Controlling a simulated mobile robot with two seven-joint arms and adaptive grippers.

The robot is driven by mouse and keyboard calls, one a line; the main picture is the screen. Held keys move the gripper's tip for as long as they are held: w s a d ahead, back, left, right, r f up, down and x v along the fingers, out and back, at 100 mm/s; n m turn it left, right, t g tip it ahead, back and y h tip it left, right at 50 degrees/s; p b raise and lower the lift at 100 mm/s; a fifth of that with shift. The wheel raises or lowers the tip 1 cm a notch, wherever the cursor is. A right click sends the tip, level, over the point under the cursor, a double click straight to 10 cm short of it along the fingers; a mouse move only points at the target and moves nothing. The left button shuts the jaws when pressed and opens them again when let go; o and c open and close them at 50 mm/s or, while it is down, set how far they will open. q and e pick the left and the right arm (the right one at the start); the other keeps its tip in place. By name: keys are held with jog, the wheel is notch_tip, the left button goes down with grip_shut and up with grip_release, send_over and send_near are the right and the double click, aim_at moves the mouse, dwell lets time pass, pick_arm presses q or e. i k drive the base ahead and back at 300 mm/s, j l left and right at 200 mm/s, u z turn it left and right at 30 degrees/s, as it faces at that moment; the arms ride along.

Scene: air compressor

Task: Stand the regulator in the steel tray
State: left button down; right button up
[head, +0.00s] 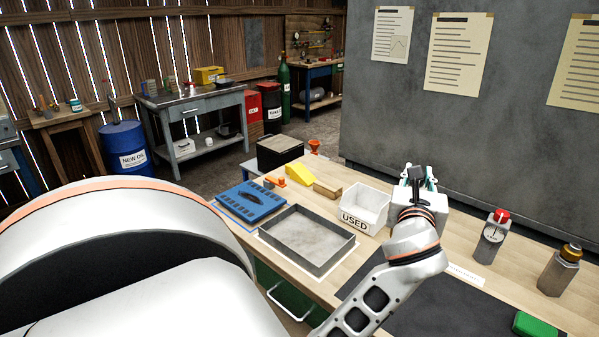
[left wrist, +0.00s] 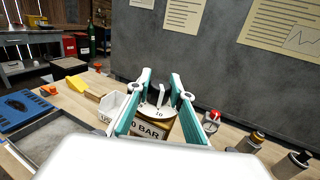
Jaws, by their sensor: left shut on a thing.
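My left gripper (head: 419,174) is above the workbench, just right of the white bin marked USED. In the left wrist view its two teal fingers (left wrist: 161,82) are shut on the regulator (left wrist: 156,112), which has a white dial on top and a label reading "0 BAR" on its front. In the head view the gripper mostly hides the regulator. The steel tray (head: 305,234) lies on the bench to the left of the gripper, open and empty, with low grey walls. Its corner also shows at the left of the left wrist view (left wrist: 50,138). My right gripper is not in view.
The USED bin (head: 361,208) stands between the gripper and the tray. A red-topped gauge piece (head: 494,236) and brass-topped piece (head: 559,270) stand right. A grey wall rises behind.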

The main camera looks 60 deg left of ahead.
aim_at(304, 241)
jog(key=k+j, duration=0.1)
jog(key=j, duration=0.95)
jog(key=k+j, duration=0.15)
jog(key=j, duration=0.35)
